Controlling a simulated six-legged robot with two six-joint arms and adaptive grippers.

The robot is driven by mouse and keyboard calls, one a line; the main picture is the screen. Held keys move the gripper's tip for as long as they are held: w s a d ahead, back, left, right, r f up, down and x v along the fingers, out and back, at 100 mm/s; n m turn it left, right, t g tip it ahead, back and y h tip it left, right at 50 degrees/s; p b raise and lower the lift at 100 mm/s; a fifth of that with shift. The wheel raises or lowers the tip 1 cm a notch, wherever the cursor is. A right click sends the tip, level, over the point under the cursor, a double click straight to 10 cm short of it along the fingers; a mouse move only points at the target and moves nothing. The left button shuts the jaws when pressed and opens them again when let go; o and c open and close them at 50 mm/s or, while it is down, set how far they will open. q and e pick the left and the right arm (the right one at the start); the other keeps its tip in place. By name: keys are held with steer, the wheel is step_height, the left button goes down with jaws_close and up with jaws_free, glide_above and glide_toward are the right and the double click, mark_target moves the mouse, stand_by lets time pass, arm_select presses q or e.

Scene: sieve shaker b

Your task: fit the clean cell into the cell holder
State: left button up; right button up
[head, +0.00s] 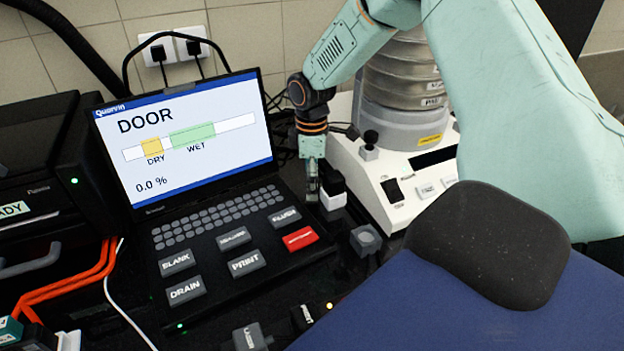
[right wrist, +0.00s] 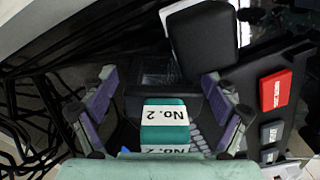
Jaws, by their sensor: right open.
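I cannot tell for certain whether this block is the clean cell. A dark rectangular frame or recess (right wrist: 160,72) lies just beyond it; I cannot tell whether this is the cell holder. The teal block cannot be made out in the head view. My left gripper is not in view.
The laptop (head: 190,130) shows "DOOR" and 0.0 %. The black-topped white block (head: 333,197) and a white machine (head: 400,190) stand close to the right gripper. Grey labelled keys and a red key (head: 300,238) lie in front. Orange cables (head: 75,280) run at left.

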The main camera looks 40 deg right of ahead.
steer(key=shift+a+r, duration=0.15)
steer(key=shift+s+r, duration=0.1)
steer(key=shift+s, duration=0.1)
steer(key=c, duration=0.3)
steer(key=shift+w, duration=0.15)
steer(key=c, duration=1)
steer(key=shift+c, duration=1.3)
step_height(320, 180, up, 10)
steer(key=shift+f+p, duration=0.1)
steer(key=shift+p, duration=0.35)
